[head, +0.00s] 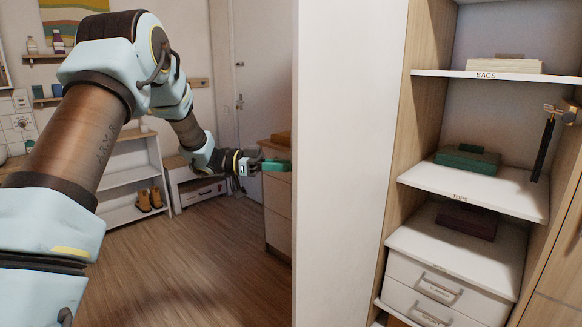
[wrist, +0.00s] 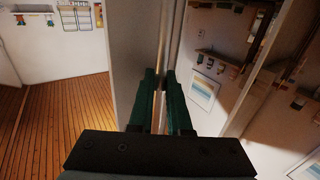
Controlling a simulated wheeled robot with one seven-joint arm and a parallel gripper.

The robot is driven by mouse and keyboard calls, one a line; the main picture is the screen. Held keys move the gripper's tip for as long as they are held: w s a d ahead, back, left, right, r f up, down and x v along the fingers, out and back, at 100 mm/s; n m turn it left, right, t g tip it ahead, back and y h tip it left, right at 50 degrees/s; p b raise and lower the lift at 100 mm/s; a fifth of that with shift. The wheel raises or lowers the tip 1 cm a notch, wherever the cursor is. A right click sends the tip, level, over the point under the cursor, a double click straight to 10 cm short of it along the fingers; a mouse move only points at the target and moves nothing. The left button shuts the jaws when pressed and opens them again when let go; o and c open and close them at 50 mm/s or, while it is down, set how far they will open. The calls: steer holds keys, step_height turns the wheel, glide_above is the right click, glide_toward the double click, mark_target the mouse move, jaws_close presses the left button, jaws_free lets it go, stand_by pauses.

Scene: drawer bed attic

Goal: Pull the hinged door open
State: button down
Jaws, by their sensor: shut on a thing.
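The hinged door (head: 345,160) is a tall, pale panel standing swung out beside the wardrobe opening in the head view. My gripper (head: 276,165) is at its left edge, with green fingers pointing right toward the door; part of the fingertips and what they hold is hidden behind that edge. In the wrist view, the two green fingers of my gripper (wrist: 161,88) close around the thin upright edge of the door (wrist: 140,35). A small dark piece shows between the fingertips; I cannot tell whether it is a handle.
The wardrobe shelves (head: 475,190) hold boxes, with white drawers (head: 440,285) below. A wooden dresser (head: 278,215) stands close under my gripper. A white shoe shelf (head: 130,185) is farther back. The wooden floor (head: 190,270) at left is clear.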

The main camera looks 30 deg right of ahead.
steer(key=shift+d+r, duration=0.1)
steer(key=c, duration=1.2)
jaws_free()
steer(key=shift+o, duration=0.2)
steer(key=b+v, duration=0.3)
steer(key=v, duration=0.7)
steer(key=shift+w+a, duration=0.25)
